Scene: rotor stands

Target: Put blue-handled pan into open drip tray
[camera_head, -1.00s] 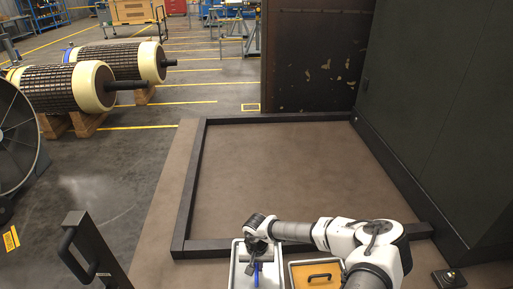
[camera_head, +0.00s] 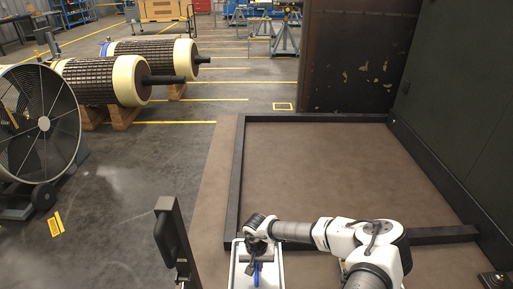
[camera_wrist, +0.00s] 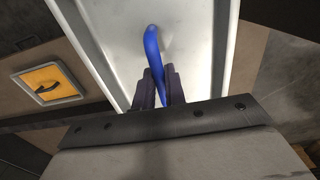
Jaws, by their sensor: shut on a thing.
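The blue-handled pan (camera_head: 238,262) is a pale grey, rectangular, shallow pan at the bottom of the head view. Its blue handle (camera_wrist: 153,45) stands between my fingers in the wrist view. My gripper (camera_wrist: 158,88) is shut on that handle; it also shows over the pan in the head view (camera_head: 254,262). How high the pan hangs is unclear. A silver-rimmed tray with an orange face and black handle (camera_wrist: 48,87) shows left of the pan in the wrist view. I cannot tell for sure which thing is the open drip tray.
A low black-framed rectangle (camera_head: 237,190) encloses bare brown floor ahead. A dark upright post with a handle (camera_head: 172,240) stands close on the left. A large fan (camera_head: 42,125) and rotors on wooden stands (camera_head: 100,80) are farther left. A dark green wall (camera_head: 455,110) bounds the right.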

